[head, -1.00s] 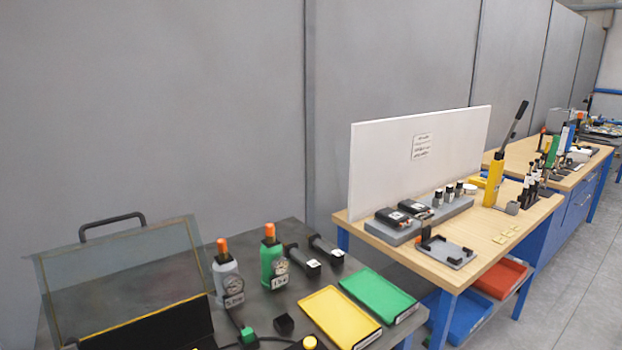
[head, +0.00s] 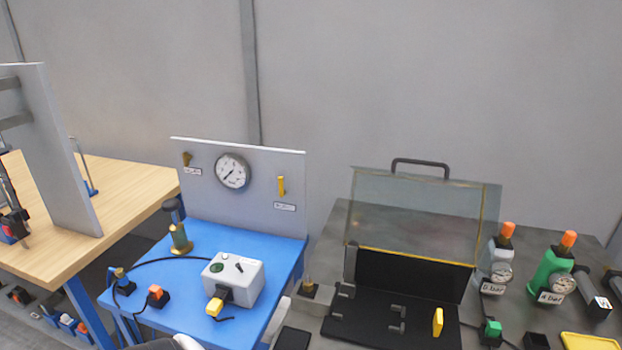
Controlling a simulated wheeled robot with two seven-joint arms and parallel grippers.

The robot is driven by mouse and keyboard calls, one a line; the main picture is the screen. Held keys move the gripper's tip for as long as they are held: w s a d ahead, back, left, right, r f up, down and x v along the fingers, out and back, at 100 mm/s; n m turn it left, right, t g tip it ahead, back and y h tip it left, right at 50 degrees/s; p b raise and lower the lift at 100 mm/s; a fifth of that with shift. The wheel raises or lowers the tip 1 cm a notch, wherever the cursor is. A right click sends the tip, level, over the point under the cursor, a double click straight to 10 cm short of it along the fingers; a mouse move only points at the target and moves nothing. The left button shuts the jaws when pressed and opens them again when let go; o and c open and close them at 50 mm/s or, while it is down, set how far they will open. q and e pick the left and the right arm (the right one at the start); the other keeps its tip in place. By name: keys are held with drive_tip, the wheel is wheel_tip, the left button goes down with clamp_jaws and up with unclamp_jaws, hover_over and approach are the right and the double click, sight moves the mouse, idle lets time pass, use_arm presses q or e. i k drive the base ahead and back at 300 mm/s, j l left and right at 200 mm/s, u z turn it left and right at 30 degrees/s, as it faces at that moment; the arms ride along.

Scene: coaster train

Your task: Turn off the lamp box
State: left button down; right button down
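A white box (head: 242,274) stands on the blue table, left of the middle in the head view. It looks like the lamp box, though I cannot read any label on it. Its top has a dark green round part (head: 217,267) and a small dark lever (head: 239,267). A black plug with a yellow part (head: 214,307) is at its front. I cannot tell whether a lamp is lit.
A wooden table (head: 130,190) is at left.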

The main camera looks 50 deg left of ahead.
sight(246, 286)
drive_tip(key=u, duration=0.45)
drive_tip(key=j+u, duration=0.1)
drive_tip(key=u, duration=0.35)
drive_tip(key=i+u, duration=0.1)
drive_tip(key=u, duration=0.75)
drive_tip(key=i+u, duration=0.1)
drive_tip(key=u, duration=0.35)
